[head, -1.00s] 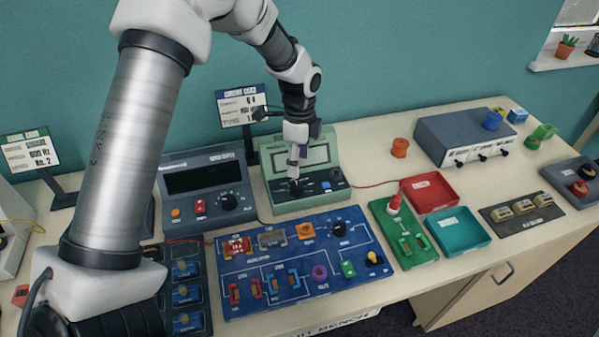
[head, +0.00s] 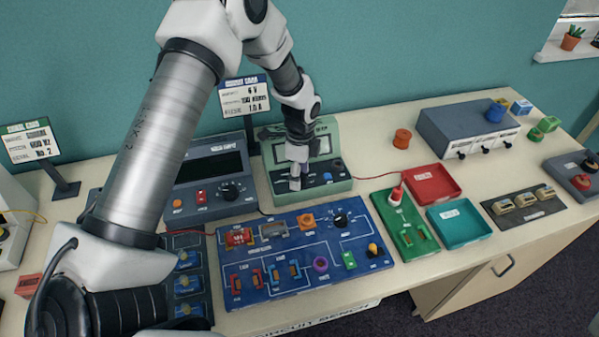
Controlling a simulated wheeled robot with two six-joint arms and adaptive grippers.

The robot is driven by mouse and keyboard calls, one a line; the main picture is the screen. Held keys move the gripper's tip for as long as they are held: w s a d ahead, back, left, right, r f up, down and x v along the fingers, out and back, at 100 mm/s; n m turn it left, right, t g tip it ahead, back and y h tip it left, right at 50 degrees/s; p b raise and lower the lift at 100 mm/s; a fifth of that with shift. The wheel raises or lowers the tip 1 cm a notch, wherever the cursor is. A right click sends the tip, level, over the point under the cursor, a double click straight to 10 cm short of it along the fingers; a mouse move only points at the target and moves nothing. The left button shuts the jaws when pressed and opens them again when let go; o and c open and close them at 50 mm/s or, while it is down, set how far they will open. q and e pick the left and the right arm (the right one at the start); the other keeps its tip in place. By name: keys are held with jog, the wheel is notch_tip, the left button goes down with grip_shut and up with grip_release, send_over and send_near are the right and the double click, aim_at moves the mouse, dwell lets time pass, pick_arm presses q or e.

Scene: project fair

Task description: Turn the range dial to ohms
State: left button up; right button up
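The green meter (head: 340,171) stands at the back of the bench, with a grey screen on its upper face. Its sloping front carries a blue button (head: 327,176) and a black socket or knob to the right. My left gripper (head: 295,182) points down at the left part of this front, where the dark range dial is mostly covered by the fingers. The fingertips look close together at the dial, but I cannot tell whether they grip it. The dial's pointer and markings cannot be read. My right gripper is not in view.
A dark blue power supply (head: 206,206) stands close on the left. A blue circuit board (head: 300,246) lies in front. A green board (head: 405,222), red tray (head: 432,184) and teal tray (head: 459,222) are to the right. A sign (head: 243,96) stands behind.

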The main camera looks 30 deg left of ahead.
pick_arm(q)
jog(key=c, duration=0.7)
jog(key=shift+c, duration=0.2)
jog(key=shift+n, duration=0.3)
jog(key=n, duration=0.3)
jog(key=shift+p, duration=0.35)
jog(key=shift+s+f+n, duration=0.1)
jog(key=shift+n, duration=1.6)
jog(key=o, duration=1.1)
jog(key=shift+o, duration=0.2)
jog(key=shift+a, duration=0.1)
